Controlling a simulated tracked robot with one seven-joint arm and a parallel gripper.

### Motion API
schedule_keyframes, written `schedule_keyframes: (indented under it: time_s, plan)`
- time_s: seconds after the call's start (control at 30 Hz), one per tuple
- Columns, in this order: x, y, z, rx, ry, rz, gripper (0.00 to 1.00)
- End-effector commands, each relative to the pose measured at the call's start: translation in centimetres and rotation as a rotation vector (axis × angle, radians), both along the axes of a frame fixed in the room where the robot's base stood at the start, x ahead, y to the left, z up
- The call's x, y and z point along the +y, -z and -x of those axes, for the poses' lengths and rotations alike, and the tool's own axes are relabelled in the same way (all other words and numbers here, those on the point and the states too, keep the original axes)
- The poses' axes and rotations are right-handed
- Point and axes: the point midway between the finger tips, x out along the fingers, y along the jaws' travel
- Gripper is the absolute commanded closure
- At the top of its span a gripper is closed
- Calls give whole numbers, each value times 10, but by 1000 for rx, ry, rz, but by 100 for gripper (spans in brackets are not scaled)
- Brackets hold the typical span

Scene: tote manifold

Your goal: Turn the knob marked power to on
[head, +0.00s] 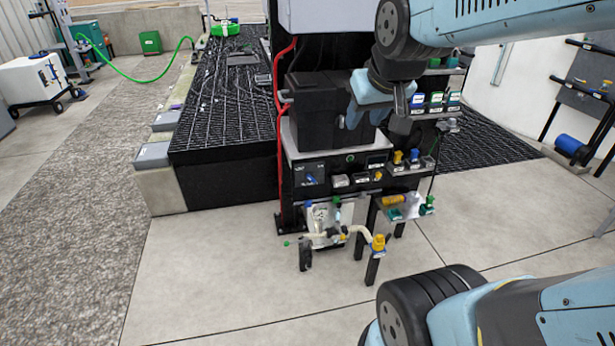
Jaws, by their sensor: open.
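A dark control panel (309,173) with a small blue knob (310,180) sits at the left of the black stand's front. Its lettering is too small to read, so I cannot tell whether this is the power knob or how it is set. My gripper (376,120) hangs from my arm at the upper right, above and to the right of that panel, with its fingers apart and nothing seen between them. It appears in front of a black box (330,108) on the stand and is clear of the panel.
Right of the panel are small labelled fittings (356,180) and shelves of coloured valves (407,165). A red hose (280,120) runs along the stand's left.

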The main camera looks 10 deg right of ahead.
Motion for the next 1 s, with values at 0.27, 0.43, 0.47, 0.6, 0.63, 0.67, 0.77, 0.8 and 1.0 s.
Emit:
schedule_keyframes:
  time_s: [0.27,0.43,0.47,0.6,0.63,0.67,0.77,0.8,1.0]
  plan:
    - [-1,28,-95,-110,-67,51,58]
    - [-2,51,-147,-181,-105,86,58]
    - [-2,56,-155,-194,-112,94,58]
    - [-3,78,-194,-254,-141,125,58]
    - [-3,84,-202,-266,-147,130,58]
    - [-3,90,-209,-279,-153,138,58]
    - [-3,108,-233,-320,-171,164,58]
    - [-4,116,-242,-338,-178,175,58]
    - [-4,160,-282,-420,-216,229,58]
